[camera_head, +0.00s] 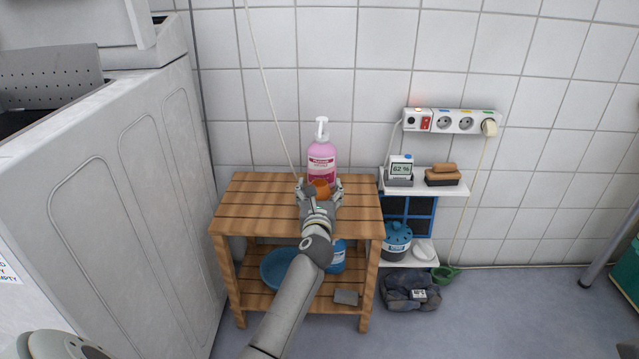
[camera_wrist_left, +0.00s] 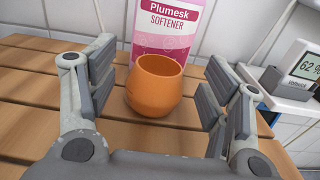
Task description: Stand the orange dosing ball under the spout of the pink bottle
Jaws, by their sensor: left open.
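The pink softener bottle (camera_head: 321,158) with a white pump spout (camera_head: 321,128) stands upright at the back of the slatted wooden table (camera_head: 250,205). Its label shows in the left wrist view (camera_wrist_left: 166,30). The orange dosing ball (camera_head: 319,188) stands upright on the slats just in front of the bottle, its opening upward; it also shows in the left wrist view (camera_wrist_left: 155,88). My left gripper (camera_head: 320,187) is open, with one finger on each side of the ball. Gaps show between the pads and the ball. The spout is out of the left wrist view. My right gripper is not in view.
A power strip (camera_head: 450,121) is on the wall above. A blue basin (camera_head: 272,268) is on the lower shelf. The tabletop's left side is clear.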

